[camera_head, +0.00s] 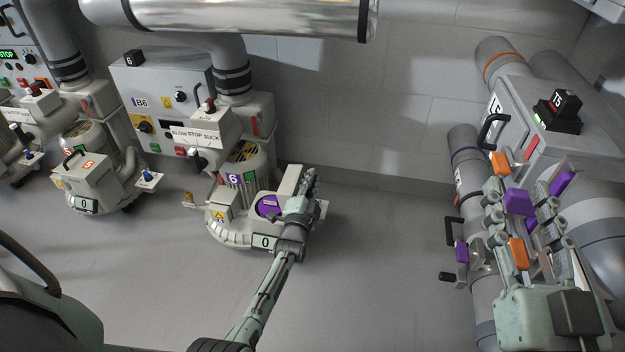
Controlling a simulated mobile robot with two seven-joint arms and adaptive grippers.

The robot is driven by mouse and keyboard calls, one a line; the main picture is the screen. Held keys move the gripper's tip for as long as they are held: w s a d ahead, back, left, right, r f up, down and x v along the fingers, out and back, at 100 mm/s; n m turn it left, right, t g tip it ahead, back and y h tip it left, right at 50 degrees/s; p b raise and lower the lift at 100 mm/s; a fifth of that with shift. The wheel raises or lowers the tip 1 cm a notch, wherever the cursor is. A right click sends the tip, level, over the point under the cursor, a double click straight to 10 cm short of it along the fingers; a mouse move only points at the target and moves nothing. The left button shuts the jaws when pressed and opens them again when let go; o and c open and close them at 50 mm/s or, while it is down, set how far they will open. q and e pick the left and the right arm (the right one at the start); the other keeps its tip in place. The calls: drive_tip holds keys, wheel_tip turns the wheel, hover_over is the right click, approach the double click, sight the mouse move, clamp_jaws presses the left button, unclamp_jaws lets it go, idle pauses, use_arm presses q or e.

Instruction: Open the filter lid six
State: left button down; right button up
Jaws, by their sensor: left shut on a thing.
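The blower marked 6 (225,232) stands on the floor in the middle of the head view. A purple round part (268,206) shows on its top. A pale, box-like lid (287,178) stands tilted up beside this part, partly behind my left gripper. My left gripper (307,188) is shut at this lid. Its fingers hide the spot they hold, so I cannot see the handle. My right gripper (520,187) is at the far right with its fingers apart, in front of the grey pipework and away from blower six.
The grey panel B6 (160,88) stands behind blower six. A similar blower (90,187) with a black-handled lid is to the left. Unit T5 (535,120) and large pipes fill the right. A metal pipe (230,15) crosses the top. Floor (390,270) between is clear.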

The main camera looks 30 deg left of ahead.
use_arm(q)
drive_tip(key=shift+s+f, duration=0.1)
drive_tip(key=shift+f, duration=0.2)
drive_tip(key=c, duration=1.6)
unclamp_jaws()
drive_tip(key=shift+r, duration=0.1)
drive_tip(key=shift+a+r, duration=0.1)
